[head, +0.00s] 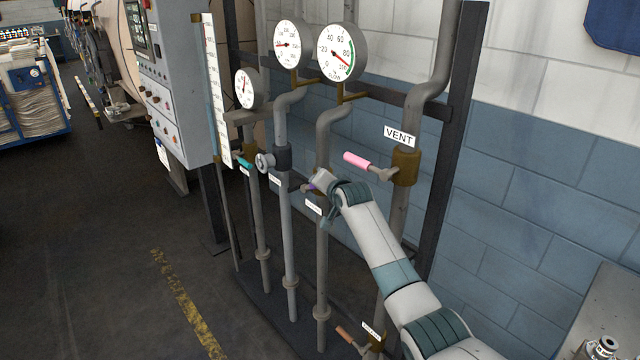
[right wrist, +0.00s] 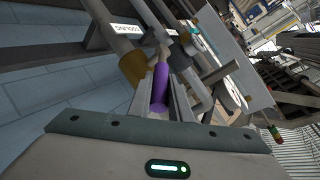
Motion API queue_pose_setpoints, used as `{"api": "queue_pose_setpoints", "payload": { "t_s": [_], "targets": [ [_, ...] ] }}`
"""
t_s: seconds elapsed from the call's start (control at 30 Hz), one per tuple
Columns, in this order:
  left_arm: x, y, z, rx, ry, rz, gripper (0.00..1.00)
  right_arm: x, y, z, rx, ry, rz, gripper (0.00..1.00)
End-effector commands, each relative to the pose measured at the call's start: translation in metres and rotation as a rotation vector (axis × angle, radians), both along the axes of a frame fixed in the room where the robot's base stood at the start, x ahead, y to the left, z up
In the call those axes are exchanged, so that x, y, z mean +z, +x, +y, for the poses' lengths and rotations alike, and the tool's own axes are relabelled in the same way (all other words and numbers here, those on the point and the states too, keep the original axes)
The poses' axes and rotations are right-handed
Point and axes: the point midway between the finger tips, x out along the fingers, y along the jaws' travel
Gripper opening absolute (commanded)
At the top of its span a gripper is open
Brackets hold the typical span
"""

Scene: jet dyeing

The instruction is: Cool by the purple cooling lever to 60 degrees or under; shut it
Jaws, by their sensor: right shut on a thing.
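The purple cooling lever (right wrist: 161,88) lies between the fingers of my right gripper (right wrist: 163,98) in the right wrist view. Its brass valve body (right wrist: 133,68) is just beyond the fingertips. In the head view my right gripper (head: 318,184) is at the valve on the third pipe, and only a bit of purple shows beside it. The gripper is shut on the lever. The round gauge (head: 342,52) above that pipe has its red needle pointing lower right, near the 100 mark. My left gripper is not in view.
A pink lever (head: 358,160) on the VENT valve (head: 405,165) stands right of my gripper. A teal lever (head: 243,162) and a grey round knob (head: 265,163) are to its left. An orange-brown lever (head: 345,334) is low down. A control cabinet (head: 175,90) stands at left; open floor lies before it.

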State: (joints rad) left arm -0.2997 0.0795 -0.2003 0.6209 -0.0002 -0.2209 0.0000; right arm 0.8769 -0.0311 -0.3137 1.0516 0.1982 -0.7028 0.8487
Motion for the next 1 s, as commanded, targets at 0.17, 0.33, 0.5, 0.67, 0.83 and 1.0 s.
{"api": "queue_pose_setpoints", "payload": {
  "t_s": [0.17, 0.33, 0.5, 0.67, 0.83, 1.0],
  "targets": [
    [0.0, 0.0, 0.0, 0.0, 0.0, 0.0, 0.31, 0.0, 0.0, -0.001, -0.001, -0.002, -0.001, 0.23],
    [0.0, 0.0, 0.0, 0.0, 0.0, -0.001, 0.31, 0.0, 0.0, 0.0, 0.0, -0.001, -0.001, 0.36],
    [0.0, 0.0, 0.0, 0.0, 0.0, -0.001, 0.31, 0.0, 0.0, 0.0, 0.0, -0.001, -0.001, 0.36],
    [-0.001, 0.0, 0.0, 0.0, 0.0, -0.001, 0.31, 0.001, -0.002, -0.001, 0.0, 0.0, -0.001, 0.36],
    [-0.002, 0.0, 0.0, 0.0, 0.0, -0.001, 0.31, 0.003, -0.008, -0.002, 0.0, -0.001, -0.002, 0.36],
    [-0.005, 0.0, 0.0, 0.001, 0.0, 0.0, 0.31, 0.007, -0.02, -0.005, 0.001, 0.001, -0.002, 0.36]
  ]
}}
